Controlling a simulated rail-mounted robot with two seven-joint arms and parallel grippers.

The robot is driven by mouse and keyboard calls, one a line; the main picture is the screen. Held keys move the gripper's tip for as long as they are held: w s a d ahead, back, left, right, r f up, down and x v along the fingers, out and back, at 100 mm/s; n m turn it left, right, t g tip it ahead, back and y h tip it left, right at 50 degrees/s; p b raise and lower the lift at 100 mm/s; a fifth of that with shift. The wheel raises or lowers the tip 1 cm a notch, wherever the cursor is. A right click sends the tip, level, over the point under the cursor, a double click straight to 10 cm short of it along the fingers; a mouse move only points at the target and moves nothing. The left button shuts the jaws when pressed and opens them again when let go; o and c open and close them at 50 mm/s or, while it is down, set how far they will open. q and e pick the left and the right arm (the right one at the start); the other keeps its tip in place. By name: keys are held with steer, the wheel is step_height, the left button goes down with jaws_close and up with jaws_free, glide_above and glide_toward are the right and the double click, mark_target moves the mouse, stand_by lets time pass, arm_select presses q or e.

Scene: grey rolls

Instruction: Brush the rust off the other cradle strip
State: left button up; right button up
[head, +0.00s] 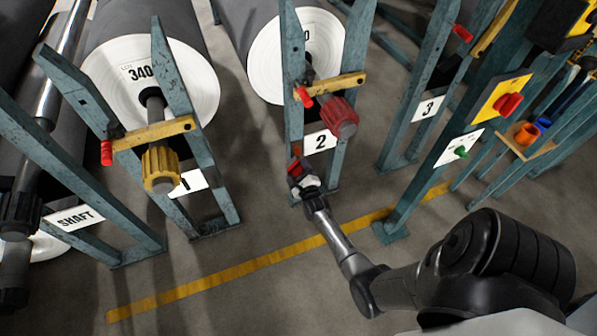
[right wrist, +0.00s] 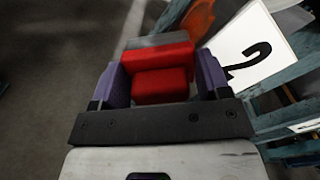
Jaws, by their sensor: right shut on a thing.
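My right gripper (head: 305,186) is at the foot of the stand marked 2, close to its left post. It is shut on a red block with a grey edge, which looks like a brush (right wrist: 160,84). In the right wrist view the red block sits between the two purple finger pads (right wrist: 162,85). The grey edge faces away from the gripper. An orange patch (right wrist: 198,18) shows just beyond it by a blue-grey post; I cannot tell whether it is rust. I cannot make out either cradle strip clearly. My left gripper is not in view.
Stand 2 (head: 338,162) has a yellow bar (head: 335,87) and red knob (head: 336,113). Stand 1 (head: 207,150) has a yellow knob (head: 161,168). White-ended rolls (head: 190,75) lie behind. Stand 3 (head: 402,135) is right. Floor around the yellow line (head: 240,268) is clear.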

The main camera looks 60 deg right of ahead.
steer(key=shift+w+d, duration=0.45)
steer(key=shift+w, duration=0.1)
steer(key=shift+s+d, duration=0.6)
steer(key=shift+d, duration=0.1)
steer(key=shift+s+d, duration=0.75)
steer(key=shift+d, duration=0.05)
steer(key=shift+r, duration=0.15)
